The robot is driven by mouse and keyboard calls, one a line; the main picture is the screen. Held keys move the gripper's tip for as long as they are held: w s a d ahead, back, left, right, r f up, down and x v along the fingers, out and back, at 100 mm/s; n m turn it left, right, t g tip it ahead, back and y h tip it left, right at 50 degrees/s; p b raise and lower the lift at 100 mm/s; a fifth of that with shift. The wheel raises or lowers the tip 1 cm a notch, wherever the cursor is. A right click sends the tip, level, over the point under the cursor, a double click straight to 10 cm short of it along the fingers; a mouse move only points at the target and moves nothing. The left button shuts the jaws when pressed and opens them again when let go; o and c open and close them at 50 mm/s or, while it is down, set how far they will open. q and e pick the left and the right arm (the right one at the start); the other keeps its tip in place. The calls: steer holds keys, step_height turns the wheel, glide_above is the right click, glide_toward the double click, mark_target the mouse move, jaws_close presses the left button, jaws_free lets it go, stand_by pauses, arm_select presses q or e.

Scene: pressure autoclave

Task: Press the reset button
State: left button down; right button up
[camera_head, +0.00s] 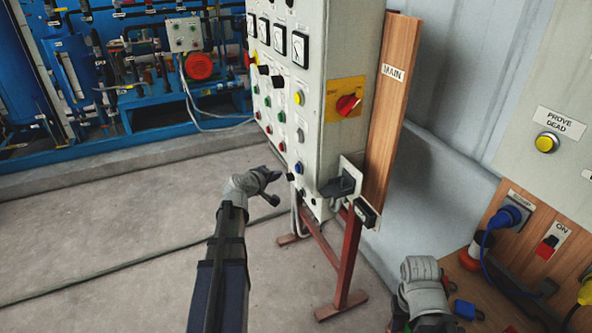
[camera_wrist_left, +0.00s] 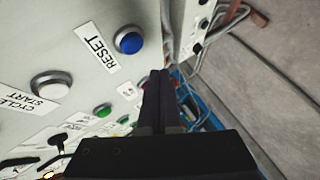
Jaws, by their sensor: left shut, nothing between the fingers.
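The blue reset button (camera_head: 298,168) is low on the narrow front face of the grey control cabinet (camera_head: 340,60). In the left wrist view the blue button (camera_wrist_left: 130,40) sits in a metal ring beside a white RESET label (camera_wrist_left: 97,47). My left gripper (camera_head: 273,177) is at the left of the cabinet face, close to the button in the picture. Its dark fingers (camera_wrist_left: 157,80) are shut and empty, pointing past the button on its right and lower side. They appear apart from it. My right arm's grey wrist (camera_head: 422,288) shows at the bottom; its fingers cannot be made out.
A white cycle start button (camera_wrist_left: 51,84) and a green button (camera_wrist_left: 103,110) are near the reset button. A black plug (camera_head: 341,186) sticks out of the cabinet's side. A red stand (camera_head: 345,265) carries the cabinet. Floor to the left is open.

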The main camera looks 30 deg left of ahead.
arm_select(q)
steer(key=shift+s+a, duration=0.5)
steer(key=shift+s, duration=0.15)
stand_by(0.3)
steer(key=s+d+f+m+g+h, duration=0.1)
steer(key=s+d+f+m+g, duration=0.35)
steer(key=d, duration=0.65)
steer(key=s+d+f+m+g+h, duration=0.25)
steer(key=d+f+m, duration=0.25)
steer(key=d, duration=0.5)
steer(key=s+d+f+m+g+y, duration=0.3)
steer(key=s+d+m+g+y, duration=0.2)
steer(key=s+d, duration=1.1)
steer(key=s+m+g, duration=0.1)
steer(key=s+m, duration=0.1)
steer(key=m, duration=0.1)
steer(key=shift+d, duration=0.3)
